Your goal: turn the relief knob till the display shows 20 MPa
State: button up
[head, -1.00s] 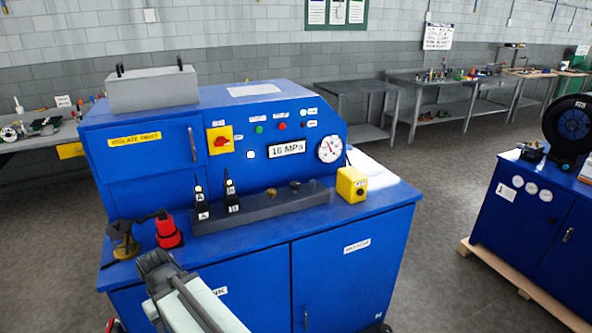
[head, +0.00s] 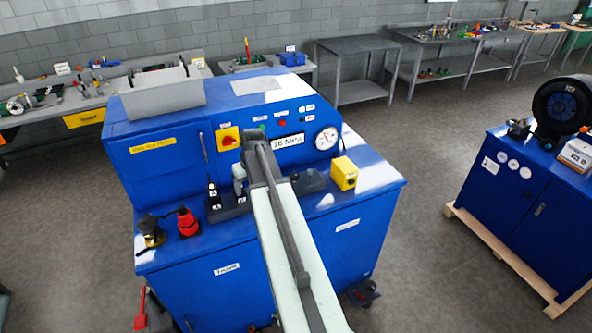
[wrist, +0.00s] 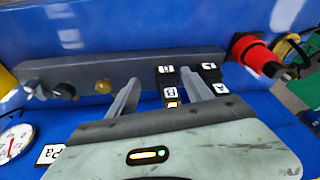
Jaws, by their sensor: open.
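The display (head: 289,140) on the blue machine's sloped panel reads a number in MPa, perhaps 18; the digits are blurred. In the wrist view only its "Pa" end (wrist: 50,154) shows. The grey block carries a brass knob (wrist: 103,86) and a black knob (wrist: 65,90); no label tells which is the relief knob.
Lever A (wrist: 209,72) stands beside lever B. A red-capped part (head: 188,222) stands left of the block, a yellow box (head: 344,173) right of it. The gauge (head: 327,138) is right of the display. Open floor lies between this machine and the right-hand cabinet (head: 510,190).

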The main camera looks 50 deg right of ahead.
jog(key=m+t+h, duration=0.1)
send_near(295, 175)
jog(key=b+x, duration=0.7)
jog(key=x, duration=0.1)
jog(key=shift+w+f, duration=0.1)
jog(key=shift+f, duration=0.3)
jog(key=shift+r, duration=0.15)
grip_shut()
jog(key=shift+d, duration=0.15)
jog(key=shift+m, duration=0.4)
